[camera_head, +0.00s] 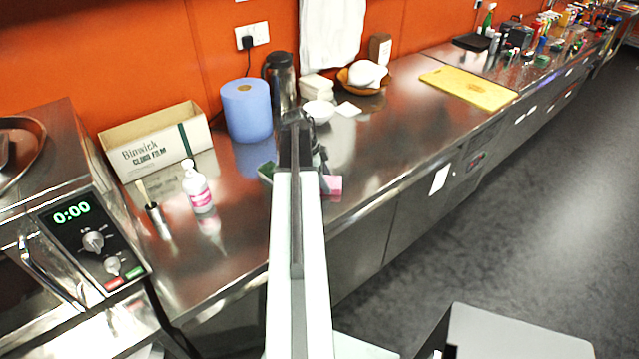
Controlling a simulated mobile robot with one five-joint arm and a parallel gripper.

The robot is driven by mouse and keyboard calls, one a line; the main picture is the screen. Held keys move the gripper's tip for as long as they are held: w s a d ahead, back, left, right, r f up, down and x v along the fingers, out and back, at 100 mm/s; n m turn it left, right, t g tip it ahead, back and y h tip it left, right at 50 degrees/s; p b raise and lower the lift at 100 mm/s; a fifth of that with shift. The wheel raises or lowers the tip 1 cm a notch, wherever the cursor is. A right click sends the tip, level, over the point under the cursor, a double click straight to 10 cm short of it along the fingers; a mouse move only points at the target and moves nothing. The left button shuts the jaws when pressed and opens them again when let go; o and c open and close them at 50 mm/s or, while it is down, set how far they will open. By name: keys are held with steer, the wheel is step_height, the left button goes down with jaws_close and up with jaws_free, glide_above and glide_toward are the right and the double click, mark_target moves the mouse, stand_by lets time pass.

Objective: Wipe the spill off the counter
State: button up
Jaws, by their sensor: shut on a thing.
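My gripper (303,160) is over the steel counter (365,150), near its front edge, and my own pale arm covers much of it. It is shut on a pink block (331,187), perhaps a sponge or folded cloth, which shows to the right of my arm. The grip itself is hidden, and I cannot tell whether the block touches the counter. A small dark green thing (266,171) shows on the left of my arm, partly hidden. I cannot make out a clear spill among the glossy reflections; part of the counter is behind my arm.
A pink-labelled white bottle (197,188), a brush in a holder (155,218), a cling film box (160,142) and a blue paper roll (247,112) stand on the left. A dark flask (281,85) and white bowl (319,111) are behind. A yellow board (468,88) lies right.

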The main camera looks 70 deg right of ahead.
steer(key=shift+s+d, duration=0.1)
steer(key=shift+d, duration=0.1)
steer(key=shift+r, duration=0.1)
step_height(320, 180, up, 6)
steer(key=p, duration=0.6)
steer(key=shift+a, duration=0.1)
step_height(320, 180, up, 3)
steer(key=p, duration=0.3)
steer(key=shift+f, duration=0.3)
